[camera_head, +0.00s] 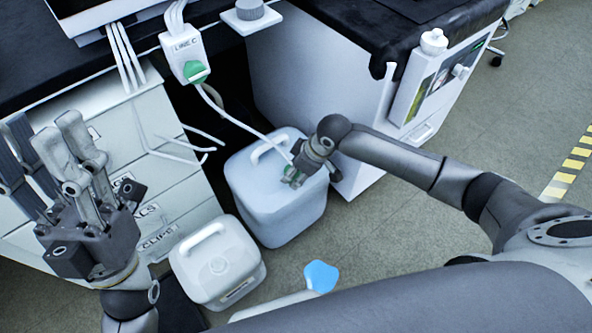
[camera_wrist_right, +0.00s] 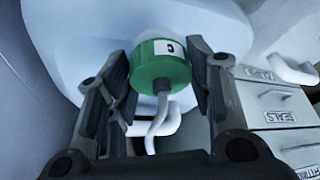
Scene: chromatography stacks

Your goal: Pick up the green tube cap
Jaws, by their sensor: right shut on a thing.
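The green tube cap (camera_wrist_right: 160,68) is a short round cap with a white label marked C. A white tube leaves it, and in the wrist view it sits between the two fingers of my right gripper (camera_wrist_right: 158,60). My right gripper (camera_head: 294,178) is shut on it at the large pale container (camera_head: 275,205), near its top. In the head view the fingers hide most of the cap. My left gripper (camera_head: 45,135) is raised at the left, open and empty.
A white box marked LINE C (camera_head: 183,50) with a green part hangs at the bench edge, and a white tube runs down from it. A smaller white canister (camera_head: 218,265) stands beside the large container. White drawers (camera_head: 165,150) stand behind my left gripper.

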